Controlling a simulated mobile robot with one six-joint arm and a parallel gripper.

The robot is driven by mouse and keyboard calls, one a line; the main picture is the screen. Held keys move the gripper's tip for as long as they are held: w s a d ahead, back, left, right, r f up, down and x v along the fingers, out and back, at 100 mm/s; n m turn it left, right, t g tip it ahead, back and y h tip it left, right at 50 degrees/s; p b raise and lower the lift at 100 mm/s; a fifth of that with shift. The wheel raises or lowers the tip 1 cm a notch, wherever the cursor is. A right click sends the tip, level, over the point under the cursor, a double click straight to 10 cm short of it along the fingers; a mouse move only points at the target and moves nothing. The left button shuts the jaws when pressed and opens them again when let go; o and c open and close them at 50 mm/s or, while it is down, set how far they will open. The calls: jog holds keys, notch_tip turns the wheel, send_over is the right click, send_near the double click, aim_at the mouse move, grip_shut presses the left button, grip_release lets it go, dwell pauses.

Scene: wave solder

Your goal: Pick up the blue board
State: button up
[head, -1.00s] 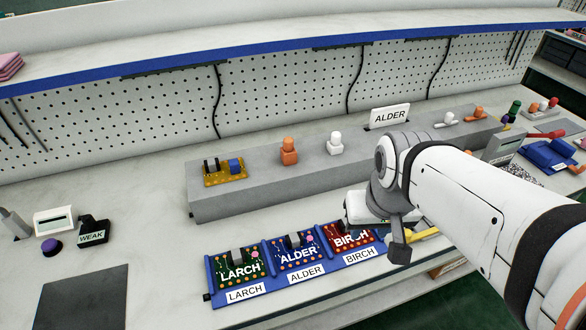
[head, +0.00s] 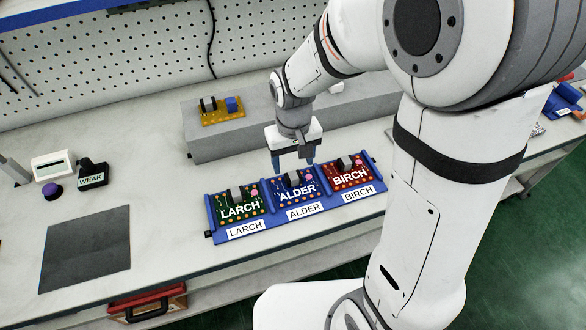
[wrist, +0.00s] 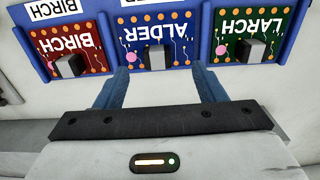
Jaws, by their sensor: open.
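The blue board (head: 297,191), marked ALDER, lies in the middle slot of a blue tray (head: 271,238). It has a grey block and a pink dot on it. In the wrist view the blue board (wrist: 178,40) shows upside down, just ahead of the fingertips. My gripper (head: 292,165) is above the back edge of the blue board, pointing down. In the wrist view my gripper (wrist: 162,78) has its two blue fingers apart with nothing between them. Whether the fingertips touch anything cannot be told.
The green LARCH board (head: 238,209) and red BIRCH board (head: 349,176) flank it in the tray. A grey raised ledge (head: 200,148) behind carries a yellow board (head: 222,116). A dark mat (head: 85,250) and a WEAK-labelled block (head: 92,174) lie to the left.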

aim_at(294, 178)
jog(key=f, duration=0.7)
jog(key=shift+w+d+f, duration=0.15)
jog(key=shift+w+f, duration=0.1)
jog(key=shift+f, duration=0.05)
jog(key=shift+c, duration=0.4)
jog(key=c, duration=1.2)
